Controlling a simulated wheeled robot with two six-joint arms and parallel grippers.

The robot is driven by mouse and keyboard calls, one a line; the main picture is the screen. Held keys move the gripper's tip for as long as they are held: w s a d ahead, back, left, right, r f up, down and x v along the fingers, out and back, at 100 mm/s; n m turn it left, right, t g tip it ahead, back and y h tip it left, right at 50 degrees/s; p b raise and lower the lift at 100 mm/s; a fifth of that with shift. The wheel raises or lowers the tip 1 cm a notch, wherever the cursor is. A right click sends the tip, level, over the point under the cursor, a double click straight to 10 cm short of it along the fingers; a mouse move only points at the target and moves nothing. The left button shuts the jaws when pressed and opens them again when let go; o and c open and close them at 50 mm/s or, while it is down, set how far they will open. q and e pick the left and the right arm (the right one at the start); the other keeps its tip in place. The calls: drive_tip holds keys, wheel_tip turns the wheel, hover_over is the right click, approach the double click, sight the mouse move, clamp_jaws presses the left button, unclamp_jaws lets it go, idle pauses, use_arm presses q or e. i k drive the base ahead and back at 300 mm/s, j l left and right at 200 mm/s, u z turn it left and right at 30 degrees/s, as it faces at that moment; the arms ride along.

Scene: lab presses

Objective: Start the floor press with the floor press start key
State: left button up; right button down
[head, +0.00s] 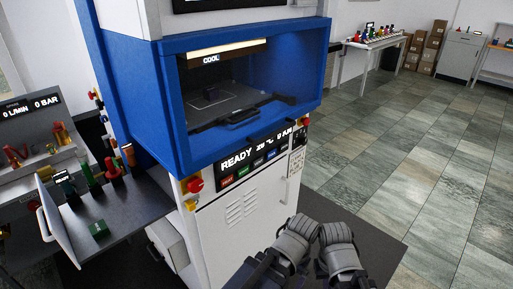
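The floor press has a blue frame (170,100) around an open chamber and a white lower cabinet (245,218). Its display (237,159) reads READY, with a temperature and a force reading partly too small to read. Below the display is a row of small keys: a red key (227,181), a green key (242,172), a blue key and a dark key. Their labels are too small to read surely, so I cannot tell which is the start key. Grey links of my two arms show at the bottom centre, in front of the cabinet. No gripper fingers show.
A red emergency stop (194,184) sits on the cabinet's left corner. A keypad (297,160) is right of the keys. On the left, a dark side table (140,203) holds coloured items and a green block (99,229). Open tiled floor (420,150) lies right.

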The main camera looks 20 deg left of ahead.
sight(242, 171)
drive_tip(key=l+u, duration=0.35)
drive_tip(key=k+l+u, duration=0.15)
drive_tip(key=l+u, duration=0.2)
drive_tip(key=l, duration=0.15)
drive_tip(key=k+l+u, duration=0.15)
drive_tip(key=l+u, duration=0.2)
drive_tip(key=l, duration=0.1)
